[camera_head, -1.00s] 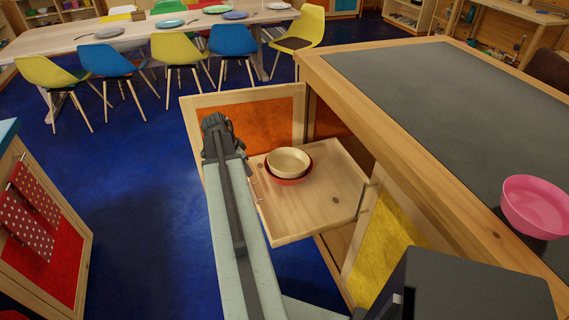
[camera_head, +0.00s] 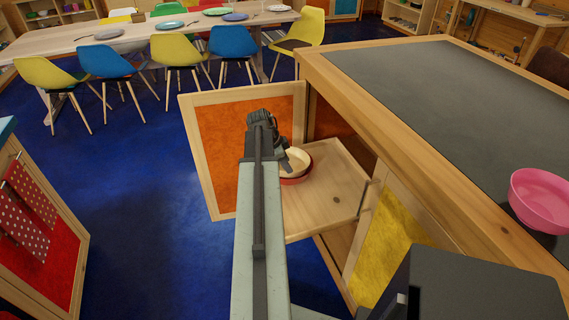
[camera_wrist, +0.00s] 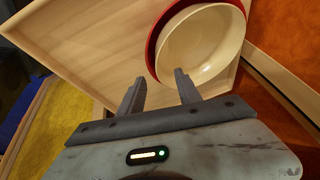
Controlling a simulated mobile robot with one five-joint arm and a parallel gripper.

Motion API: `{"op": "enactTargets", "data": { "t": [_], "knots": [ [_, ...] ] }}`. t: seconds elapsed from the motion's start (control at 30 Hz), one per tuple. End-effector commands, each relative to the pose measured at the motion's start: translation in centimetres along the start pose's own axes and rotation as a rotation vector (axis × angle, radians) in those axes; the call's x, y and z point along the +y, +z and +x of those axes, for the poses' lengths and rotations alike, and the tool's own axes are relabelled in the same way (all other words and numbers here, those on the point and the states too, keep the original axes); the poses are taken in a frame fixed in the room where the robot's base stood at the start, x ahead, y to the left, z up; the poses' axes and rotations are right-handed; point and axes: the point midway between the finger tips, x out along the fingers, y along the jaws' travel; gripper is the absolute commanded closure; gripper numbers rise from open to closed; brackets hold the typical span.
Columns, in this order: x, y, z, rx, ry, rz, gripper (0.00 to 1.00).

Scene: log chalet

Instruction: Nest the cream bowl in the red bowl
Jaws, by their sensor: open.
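The cream bowl (camera_wrist: 206,52) sits inside the red bowl (camera_wrist: 157,30), its rim standing above the red one. Both stand on a pulled-out wooden shelf (camera_wrist: 75,40). In the head view the cream bowl (camera_head: 297,161) and the red bowl (camera_head: 298,180) are partly hidden by my gripper (camera_head: 287,158). My gripper (camera_wrist: 160,82) is open in the wrist view, with nothing between its fingers. Its right fingertip is close to the cream bowl's rim; I cannot tell whether they touch.
An open cabinet door with an orange panel (camera_head: 230,150) stands left of the shelf. A grey-topped counter (camera_head: 440,100) rises on the right, with a pink bowl (camera_head: 541,203) at its edge. A dining table with chairs is far behind. Blue floor at left is clear.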

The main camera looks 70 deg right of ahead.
Motion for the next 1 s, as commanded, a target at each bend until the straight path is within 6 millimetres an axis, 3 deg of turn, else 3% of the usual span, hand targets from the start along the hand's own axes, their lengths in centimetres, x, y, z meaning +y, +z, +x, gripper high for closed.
{"op": "enactTargets", "data": {
  "t": [0.03, 0.23, 0.6, 0.73, 0.77, 1.0],
  "knots": [
    [0.1, 0.3, 1.7, 0.0, 0.0, 0.001, 0.6],
    [0.0, 0.3, 4.9, 0.0, 0.0, 0.0, 0.6],
    [0.0, 0.0, 5.3, 0.0, 0.0, 0.0, 0.6],
    [0.0, 0.0, 5.3, 0.0, 0.0, 0.0, 0.96],
    [0.0, 0.0, 5.3, 0.0, 0.0, 0.0, 1.0],
    [0.0, -0.1, 5.3, 0.0, 0.001, -0.001, 1.0]
  ]
}}
